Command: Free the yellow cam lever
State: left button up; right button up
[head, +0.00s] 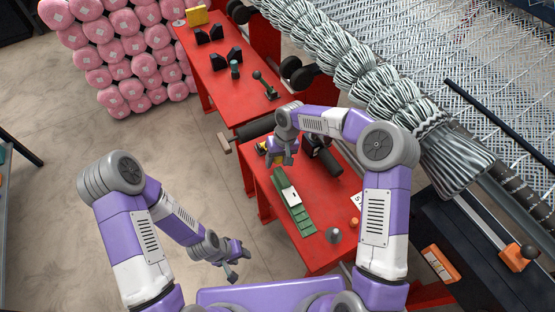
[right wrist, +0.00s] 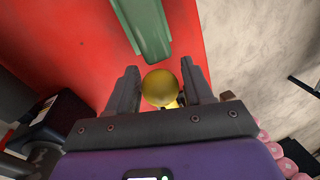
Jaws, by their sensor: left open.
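The round yellow knob of the cam lever (right wrist: 160,88) lies between the two fingers of my right gripper (right wrist: 160,82) in the right wrist view. The rest of the lever is hidden. My left gripper (head: 233,262) is open and empty, low over the floor left of the bench.
A green rail (head: 294,203) with a white block (head: 291,195) lies on the red bench (head: 325,250); its end shows in the right wrist view (right wrist: 143,30). A dark roller (head: 255,128) lies behind the gripper. A grey ball (head: 334,235) and an orange piece (head: 354,222) are at the right.

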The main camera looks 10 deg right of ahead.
grip_shut()
jog(key=shift+w+r, duration=0.15)
jog(key=shift+r, duration=0.15)
jog(key=shift+w+a+r+p, duration=0.2)
jog(key=shift+w+r+p, duration=0.25)
jog(key=shift+r+p, duration=0.35)
jog(key=shift+w+a+r+p, duration=0.2)
jog(key=shift+w+r+p, duration=0.2)
jog(key=shift+r+p, duration=0.4)
jog(key=shift+w+a+r+p, duration=0.25)
jog(key=shift+w+r+p, duration=0.4)
jog(key=shift+p, duration=0.15)
jog(key=shift+w+a+r+p, duration=0.3)
jog(key=shift+w+r+p, duration=0.1)
jog(key=shift+w+p, duration=0.15)
